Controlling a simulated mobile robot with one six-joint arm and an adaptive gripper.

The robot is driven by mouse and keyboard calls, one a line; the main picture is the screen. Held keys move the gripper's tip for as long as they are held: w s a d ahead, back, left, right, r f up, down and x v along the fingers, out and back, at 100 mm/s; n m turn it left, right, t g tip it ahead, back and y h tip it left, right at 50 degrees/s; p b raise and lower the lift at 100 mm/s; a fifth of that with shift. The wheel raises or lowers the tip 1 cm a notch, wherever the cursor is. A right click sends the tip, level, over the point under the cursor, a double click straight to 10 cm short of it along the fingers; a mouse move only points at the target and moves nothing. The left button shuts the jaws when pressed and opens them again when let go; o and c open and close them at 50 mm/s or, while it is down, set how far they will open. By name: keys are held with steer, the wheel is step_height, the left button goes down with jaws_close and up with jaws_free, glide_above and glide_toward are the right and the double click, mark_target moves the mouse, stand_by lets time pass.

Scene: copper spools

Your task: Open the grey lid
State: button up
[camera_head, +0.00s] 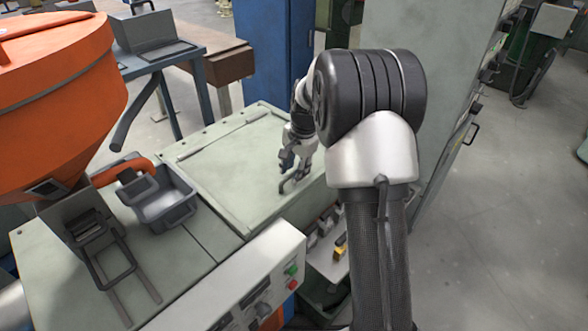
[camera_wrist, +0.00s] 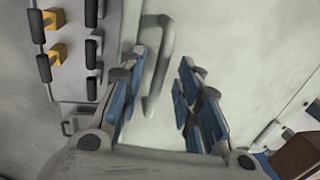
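The grey lid (camera_head: 225,165) is a large flat grey-green panel that lies closed on top of the machine. Its bar handle (camera_head: 291,184) is near the lid's right side. My gripper (camera_head: 288,162) is just above the handle, partly hidden by my arm. In the wrist view, the lid (camera_wrist: 225,40) fills the middle and the handle (camera_wrist: 160,62) runs between my open fingers (camera_wrist: 160,88), nearer the left finger. The fingers look apart from each other and not closed on the handle. Whether the left finger touches it I cannot tell.
An orange hopper (camera_head: 60,95) and a grey bin (camera_head: 165,205) stand left of the lid. A control panel (camera_head: 240,290) with buttons is at the front. A blue cabinet (camera_head: 272,50) and a tall grey-green cabinet (camera_head: 430,50) stand behind and right. Floor is open at right.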

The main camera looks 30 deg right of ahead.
jaws_close()
stand_by(0.6)
